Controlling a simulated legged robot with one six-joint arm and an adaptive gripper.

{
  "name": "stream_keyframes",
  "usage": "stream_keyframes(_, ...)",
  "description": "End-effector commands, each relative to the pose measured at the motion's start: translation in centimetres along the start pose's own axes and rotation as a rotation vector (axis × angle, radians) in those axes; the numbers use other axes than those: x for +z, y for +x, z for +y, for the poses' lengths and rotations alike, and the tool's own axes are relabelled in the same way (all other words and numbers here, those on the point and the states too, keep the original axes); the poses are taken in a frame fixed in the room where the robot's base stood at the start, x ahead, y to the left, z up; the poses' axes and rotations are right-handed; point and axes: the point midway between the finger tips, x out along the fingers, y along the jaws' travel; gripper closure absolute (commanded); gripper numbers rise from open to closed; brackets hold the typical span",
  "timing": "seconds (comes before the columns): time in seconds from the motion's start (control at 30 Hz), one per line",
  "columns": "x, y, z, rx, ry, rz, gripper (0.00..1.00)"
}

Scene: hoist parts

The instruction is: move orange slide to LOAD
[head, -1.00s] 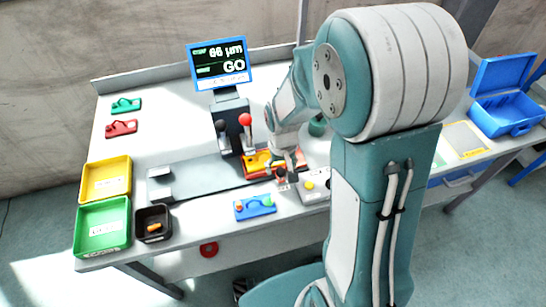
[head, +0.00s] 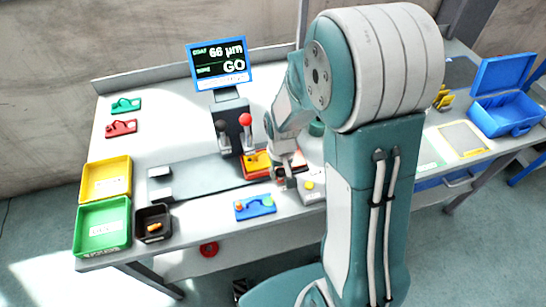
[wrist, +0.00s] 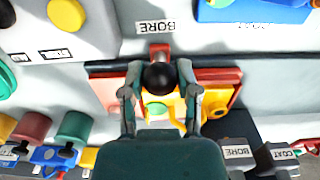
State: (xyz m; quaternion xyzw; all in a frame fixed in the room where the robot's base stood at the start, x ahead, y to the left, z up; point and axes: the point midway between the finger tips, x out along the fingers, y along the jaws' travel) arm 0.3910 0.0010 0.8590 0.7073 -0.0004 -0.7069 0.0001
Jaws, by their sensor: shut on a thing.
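The orange slide (wrist: 222,77) lies under my gripper, with a yellow part (wrist: 190,106) on it. In the wrist view my gripper (wrist: 160,80) has a finger on each side of a black ball knob (wrist: 158,77) and is shut on it. In the head view my gripper (head: 284,178) is at the near side of the slide's red and yellow parts (head: 257,163), in front of the monitor post. My arm and fingers hide part of the slide. I cannot make out a LOAD mark; BORE labels are readable in the wrist view.
A red-knobbed lever (head: 246,120) stands close behind the slide. A blue fixture (head: 255,207) lies near the front edge, left of my gripper. A box with a yellow button (head: 311,188) is just right. The monitor (head: 221,63) reads GO. Trays stand at left.

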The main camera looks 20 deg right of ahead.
Motion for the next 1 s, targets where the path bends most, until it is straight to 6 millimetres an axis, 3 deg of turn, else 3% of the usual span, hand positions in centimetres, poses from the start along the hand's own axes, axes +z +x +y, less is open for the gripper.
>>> stream_keyframes(1.0, 0.1, 0.1, -12.9, 0.000, -0.005, -0.003, 0.85)
